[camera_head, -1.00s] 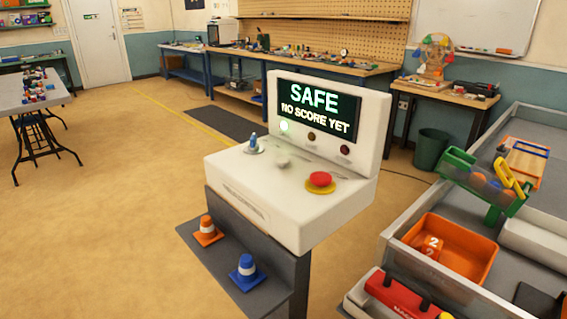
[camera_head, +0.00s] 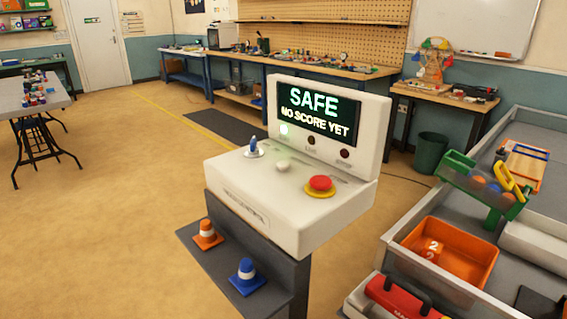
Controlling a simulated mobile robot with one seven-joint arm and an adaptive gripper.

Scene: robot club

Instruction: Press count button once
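A white console (camera_head: 262,200) stands on a dark grey pedestal in the middle of the head view. Its screen (camera_head: 318,113) reads "SAFE" and "NO SCORE YET". On its top are a small whitish button (camera_head: 283,166), a large red button (camera_head: 320,183) on a yellow ring, and a blue lever (camera_head: 253,146) on a pale round base. A green light (camera_head: 284,129) glows below the screen, beside two dark reddish lamps. I cannot read a label that marks the count button. My gripper is not in view.
The floor at left is open.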

